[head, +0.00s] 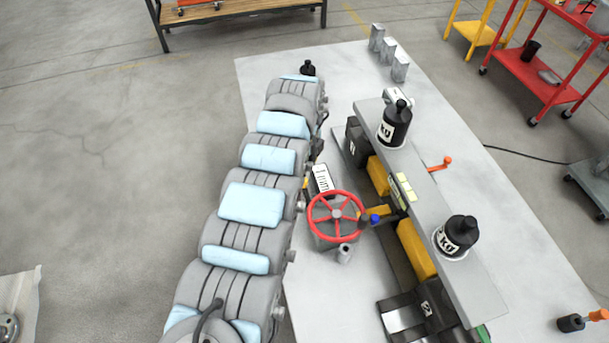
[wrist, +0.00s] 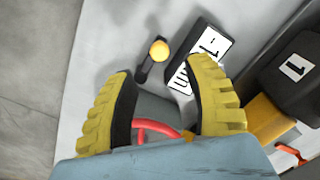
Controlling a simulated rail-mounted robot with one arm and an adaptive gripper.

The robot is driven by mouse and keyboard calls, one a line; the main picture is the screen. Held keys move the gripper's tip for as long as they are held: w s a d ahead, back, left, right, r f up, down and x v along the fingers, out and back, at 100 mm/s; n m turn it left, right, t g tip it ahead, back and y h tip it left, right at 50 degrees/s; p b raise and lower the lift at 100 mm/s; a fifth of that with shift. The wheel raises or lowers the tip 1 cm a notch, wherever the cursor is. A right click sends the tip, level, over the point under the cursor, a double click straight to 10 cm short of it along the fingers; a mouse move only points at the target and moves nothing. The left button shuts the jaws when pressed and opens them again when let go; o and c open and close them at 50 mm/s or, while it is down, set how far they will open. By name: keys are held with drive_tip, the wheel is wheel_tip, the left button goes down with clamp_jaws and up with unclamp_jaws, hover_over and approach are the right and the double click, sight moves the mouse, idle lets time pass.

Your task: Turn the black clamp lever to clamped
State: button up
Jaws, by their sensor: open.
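In the wrist view, a short black lever (wrist: 146,68) with a yellow ball knob (wrist: 159,50) lies beyond my fingertips, beside a black block with a white label (wrist: 205,55). It looks like the clamp lever; I cannot tell its clamp setting. My gripper (wrist: 162,88) is open, its two yellow-padded fingers apart and nothing gripped. The lever is ahead of the gap between them and appears untouched. In the head view my arm hides the lever and most of the gripper. The labelled block (head: 321,178) shows just right of the arm.
A red handwheel (head: 337,215) stands right of the arm; part of its rim (wrist: 155,128) shows between my fingers. A raised grey beam (head: 432,190) carries black weights (head: 395,125) (head: 457,237). An orange-handled lever (head: 440,164) sticks out behind it.

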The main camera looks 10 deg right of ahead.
drive_tip(key=shift+r, duration=2.8)
